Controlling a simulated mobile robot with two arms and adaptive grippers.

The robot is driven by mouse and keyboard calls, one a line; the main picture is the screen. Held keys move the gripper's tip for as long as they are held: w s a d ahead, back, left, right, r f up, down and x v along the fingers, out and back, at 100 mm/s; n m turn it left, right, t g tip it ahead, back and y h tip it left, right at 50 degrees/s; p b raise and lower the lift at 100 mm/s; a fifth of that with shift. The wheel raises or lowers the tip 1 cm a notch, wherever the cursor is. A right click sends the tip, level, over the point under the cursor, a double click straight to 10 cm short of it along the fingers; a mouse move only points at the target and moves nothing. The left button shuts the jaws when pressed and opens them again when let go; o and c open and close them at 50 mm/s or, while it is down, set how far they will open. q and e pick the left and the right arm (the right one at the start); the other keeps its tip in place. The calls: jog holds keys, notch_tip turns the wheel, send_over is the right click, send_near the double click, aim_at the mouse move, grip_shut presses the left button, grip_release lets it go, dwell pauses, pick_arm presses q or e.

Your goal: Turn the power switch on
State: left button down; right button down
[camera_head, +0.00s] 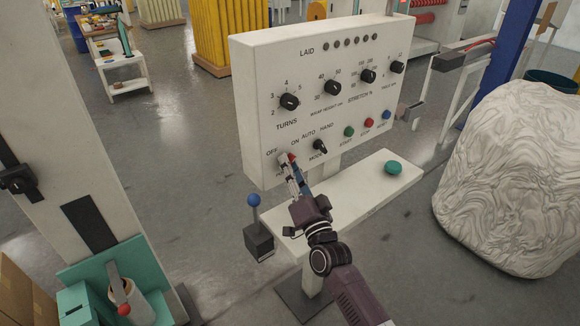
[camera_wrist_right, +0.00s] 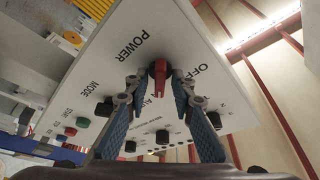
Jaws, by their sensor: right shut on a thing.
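The white control panel (camera_head: 300,120) stands in the middle of the head view. The red power switch (camera_head: 291,157) is at its lower left, between the OFF and ON labels. My right gripper (camera_head: 287,163) reaches up to the panel from below and is shut on this switch, covering part of it and its POWER label. In the right wrist view the red switch (camera_wrist_right: 159,76) sits between the two fingertips of my right gripper (camera_wrist_right: 157,83), with OFF to its right. The switch's exact setting is hard to tell. My left gripper is not in view.
The black mode knob (camera_head: 320,146) is just right of my gripper. Green, red and blue buttons (camera_head: 369,123) lie further right. Below are a white shelf (camera_head: 360,185) with a green button and a blue-ball lever (camera_head: 253,200). A large wrapped bale (camera_head: 510,180) stands right.

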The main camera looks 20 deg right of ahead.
jog(key=c, duration=2)
grip_release()
jog(key=shift+d, duration=0.1)
jog(key=v, duration=1.2)
